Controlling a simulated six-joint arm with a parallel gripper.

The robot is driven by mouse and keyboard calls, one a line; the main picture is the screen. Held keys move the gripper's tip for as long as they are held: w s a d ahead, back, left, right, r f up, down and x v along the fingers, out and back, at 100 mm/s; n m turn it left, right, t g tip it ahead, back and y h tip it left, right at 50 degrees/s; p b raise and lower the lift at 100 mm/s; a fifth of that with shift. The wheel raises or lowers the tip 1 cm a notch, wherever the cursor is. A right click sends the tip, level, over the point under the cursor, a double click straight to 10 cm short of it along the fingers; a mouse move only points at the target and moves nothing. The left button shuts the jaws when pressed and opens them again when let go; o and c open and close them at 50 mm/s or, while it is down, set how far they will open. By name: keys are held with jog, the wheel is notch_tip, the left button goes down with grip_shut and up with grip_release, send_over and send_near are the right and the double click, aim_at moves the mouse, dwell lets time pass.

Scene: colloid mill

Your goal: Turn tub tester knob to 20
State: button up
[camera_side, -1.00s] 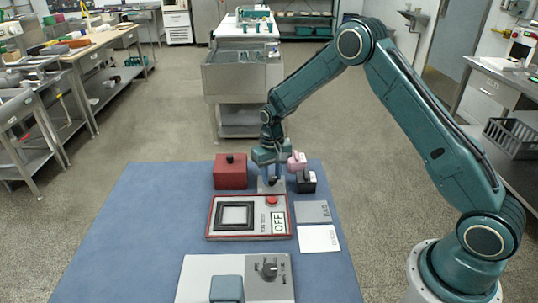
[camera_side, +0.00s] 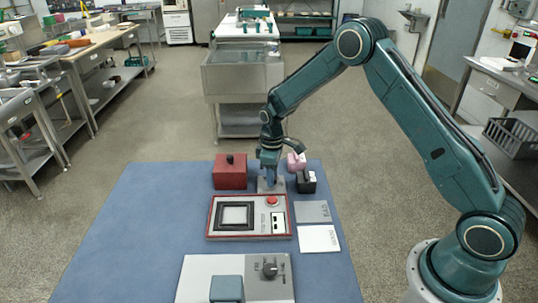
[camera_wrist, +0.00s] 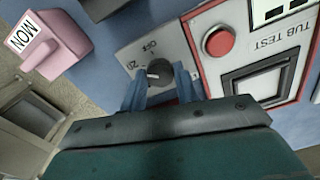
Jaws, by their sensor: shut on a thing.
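The tub tester (camera_side: 250,236), a red-edged panel with a dark-framed square window, lies mid-mat. It also shows at upper right in the wrist view (camera_wrist: 305,75), with "TUB TEST" lettering and a red button (camera_wrist: 218,41). Its dark round knob (camera_wrist: 160,71) sits on a grey plate (camera_wrist: 175,32) beside it, with "OFF" and other marks that are hard to read. The white pointer faces left, near a mark that looks like "20". My gripper (camera_wrist: 158,76) is shut on the knob, a blue finger on each side; in the side view my gripper (camera_side: 270,176) hides the knob.
A red box (camera_side: 230,171) stands left of my gripper; pink (camera_side: 296,161) and black (camera_side: 306,182) blocks stand close on its right. Two flat cards (camera_side: 313,211) (camera_side: 319,239) lie right of the tester. A grey unit with another knob (camera_side: 270,269) is in front.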

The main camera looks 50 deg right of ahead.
jog(key=shift+n, duration=0.6)
jog(key=o, duration=1)
jog(key=shift+c, duration=0.2)
jog(key=shift+r, duration=0.15)
notch_tip(320, 180, up, 14)
jog(key=shift+f, duration=0.2)
jog(key=shift+r, duration=0.1)
